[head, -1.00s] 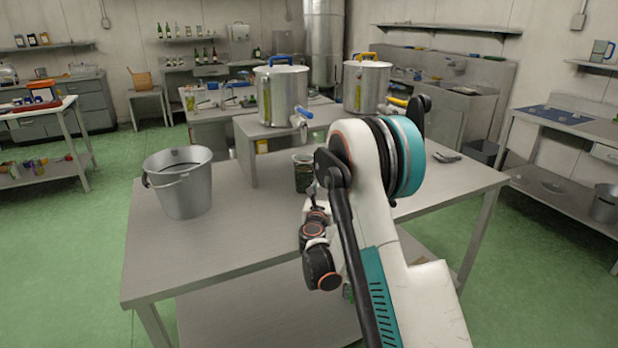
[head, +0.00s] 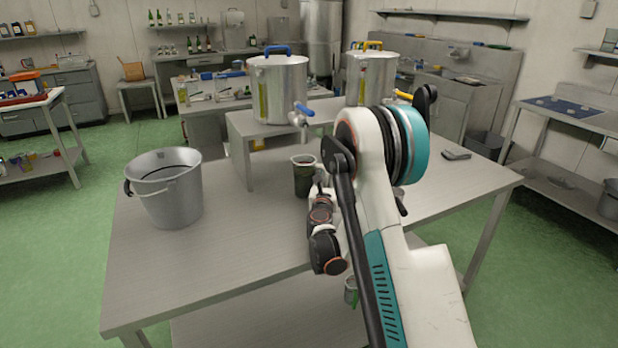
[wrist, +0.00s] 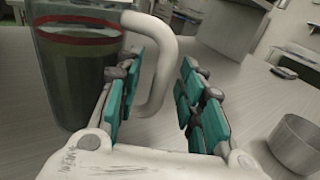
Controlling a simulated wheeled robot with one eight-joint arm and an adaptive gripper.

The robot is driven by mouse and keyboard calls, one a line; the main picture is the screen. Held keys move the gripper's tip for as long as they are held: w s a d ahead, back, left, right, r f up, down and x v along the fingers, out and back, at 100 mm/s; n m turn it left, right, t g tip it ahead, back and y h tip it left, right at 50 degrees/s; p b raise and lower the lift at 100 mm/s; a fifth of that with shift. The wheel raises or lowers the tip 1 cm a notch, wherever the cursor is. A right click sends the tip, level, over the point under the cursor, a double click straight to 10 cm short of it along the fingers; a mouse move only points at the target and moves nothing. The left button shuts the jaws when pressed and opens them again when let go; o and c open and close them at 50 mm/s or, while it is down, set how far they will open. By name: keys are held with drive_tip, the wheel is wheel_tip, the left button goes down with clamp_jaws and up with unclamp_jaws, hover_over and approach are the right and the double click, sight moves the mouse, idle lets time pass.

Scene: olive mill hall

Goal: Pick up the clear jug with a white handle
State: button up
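The clear jug (head: 304,178) stands upright on the metal table, left of my arm and in front of the raised stand. It holds a dark greenish content. In the wrist view the jug (wrist: 78,75) fills the left side, with a red band near its rim. Its white handle (wrist: 162,65) curves down between my gripper's teal finger pads. My gripper (wrist: 163,100) is open, with one finger on each side of the handle. A gap shows on the right side; whether the left finger touches the handle cannot be told. In the head view my arm hides the handle.
A grey metal bucket (head: 166,190) stands on the table's left part. Two steel tanks, one with a blue handle (head: 279,88) and one with a yellow handle (head: 370,75), stand behind. The table's front left is clear.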

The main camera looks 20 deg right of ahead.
drive_tip(key=shift+s+a+r, duration=0.1)
clamp_jaws()
drive_tip(key=shift+r, duration=0.2)
idle(0.3)
